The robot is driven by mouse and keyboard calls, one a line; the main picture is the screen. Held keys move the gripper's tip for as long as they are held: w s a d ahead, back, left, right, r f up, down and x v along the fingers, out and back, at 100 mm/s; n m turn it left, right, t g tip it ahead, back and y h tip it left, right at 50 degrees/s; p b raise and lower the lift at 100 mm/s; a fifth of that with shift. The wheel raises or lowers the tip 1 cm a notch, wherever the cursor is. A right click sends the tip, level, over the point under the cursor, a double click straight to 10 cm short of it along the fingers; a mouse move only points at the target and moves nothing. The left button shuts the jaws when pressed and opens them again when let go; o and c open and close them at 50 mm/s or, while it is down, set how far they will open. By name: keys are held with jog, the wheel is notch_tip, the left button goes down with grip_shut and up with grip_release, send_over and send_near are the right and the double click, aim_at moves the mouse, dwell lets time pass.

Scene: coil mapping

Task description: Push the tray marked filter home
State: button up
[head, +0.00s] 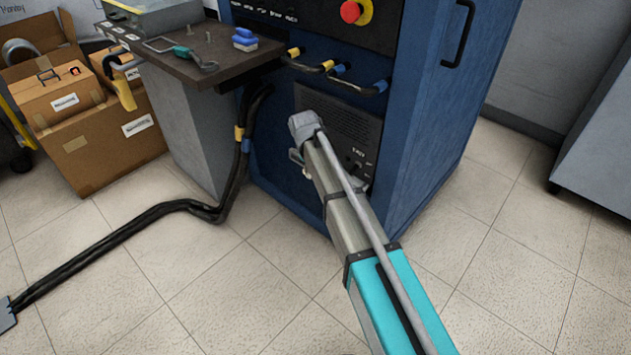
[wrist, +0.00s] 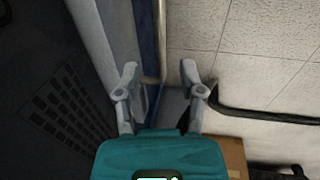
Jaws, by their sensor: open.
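A dark panel with a vent grille (head: 335,122) is low on the front of the blue cabinet. It is the likely filter tray, but its small marking is partly covered and I cannot read it. My gripper (head: 298,158) is in front of this panel, and my arm hides much of its lower part. In the wrist view my gripper (wrist: 159,82) is open, with nothing between its fingers. The grille panel (wrist: 62,110) fills the left there, with a pale grey band along its edge beside the left finger. I cannot tell whether they touch, or how far the panel stands out.
The blue cabinet (head: 430,110) has hoses (head: 345,80) above the panel and a red button (head: 351,11). A dark bench (head: 185,70) with tools stands left. Black cables (head: 150,215) run along the floor. Cardboard boxes (head: 70,100) stand far left.

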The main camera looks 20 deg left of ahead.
jog(key=shift+w+d+f+b, duration=0.1)
jog(key=shift+w+f+b, duration=0.1)
jog(key=shift+f+b, duration=0.7)
jog(key=shift+w+d+f+b, duration=0.1)
jog(key=shift+w+f+b, duration=0.05)
jog(key=shift+f+b, duration=0.7)
jog(key=shift+f, duration=0.15)
jog(key=shift+c, duration=0.2)
grip_shut()
